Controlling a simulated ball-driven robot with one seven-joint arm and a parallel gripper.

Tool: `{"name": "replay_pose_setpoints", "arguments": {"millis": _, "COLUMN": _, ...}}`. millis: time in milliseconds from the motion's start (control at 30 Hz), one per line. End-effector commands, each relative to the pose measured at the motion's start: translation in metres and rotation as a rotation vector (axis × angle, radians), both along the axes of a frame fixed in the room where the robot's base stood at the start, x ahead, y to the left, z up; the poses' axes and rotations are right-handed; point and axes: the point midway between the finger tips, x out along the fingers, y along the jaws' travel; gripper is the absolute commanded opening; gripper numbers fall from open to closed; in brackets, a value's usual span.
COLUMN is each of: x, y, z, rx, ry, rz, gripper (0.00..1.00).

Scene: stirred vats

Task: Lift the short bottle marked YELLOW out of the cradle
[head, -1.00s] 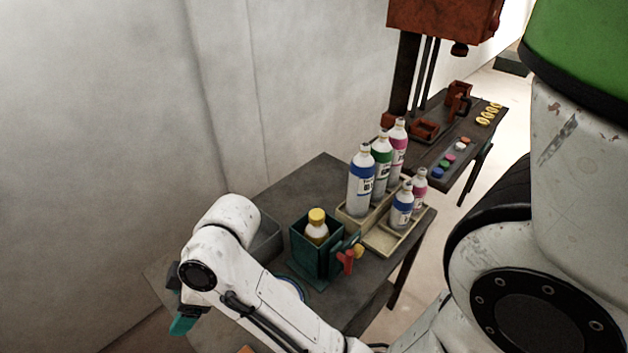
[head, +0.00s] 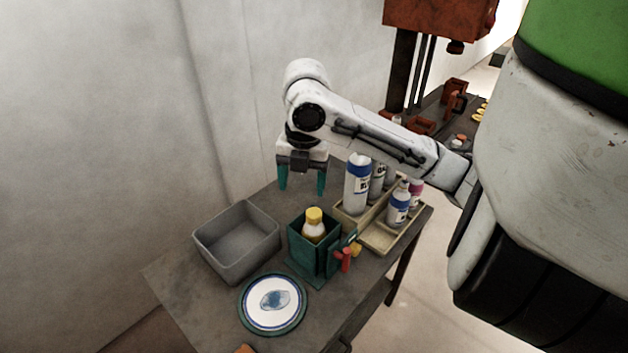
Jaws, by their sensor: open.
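The short bottle with a yellow cap (head: 314,226) stands upright in the dark green cradle (head: 301,253). Its lower part and any marking are hidden by the cradle walls. A red handle and a yellow knob show on the cradle's right side. My gripper (head: 302,190) points down with its two teal fingers spread and nothing between them. It is above and behind the cradle in the picture, apart from the bottle.
A grey open bin (head: 238,243) stands left of the cradle. A round plate with a blue rim (head: 273,304) lies in front. A beige rack (head: 382,240) of several bottles, including a tall blue-banded bottle (head: 356,187), stands to the right, partly behind my arm.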

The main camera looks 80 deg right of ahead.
Motion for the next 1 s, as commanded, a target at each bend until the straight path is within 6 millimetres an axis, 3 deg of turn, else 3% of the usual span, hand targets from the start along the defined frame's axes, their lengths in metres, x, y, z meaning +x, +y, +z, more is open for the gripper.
{"name": "replay_pose_setpoints", "arguments": {"millis": 67, "x": -0.016, "y": -0.005, "z": -0.003, "rx": 0.0, "ry": 0.039, "rz": 0.009, "gripper": 0.72}}
{"name": "replay_pose_setpoints", "arguments": {"millis": 200, "x": -0.025, "y": -0.007, "z": -0.011, "rx": 0.007, "ry": 0.061, "rz": 0.017, "gripper": 0.72}}
{"name": "replay_pose_setpoints", "arguments": {"millis": 700, "x": -0.024, "y": -0.006, "z": -0.087, "rx": 0.006, "ry": 0.059, "rz": 0.015, "gripper": 0.72}}
{"name": "replay_pose_setpoints", "arguments": {"millis": 1000, "x": -0.024, "y": -0.007, "z": -0.111, "rx": 0.004, "ry": 0.057, "rz": 0.015, "gripper": 0.72}}
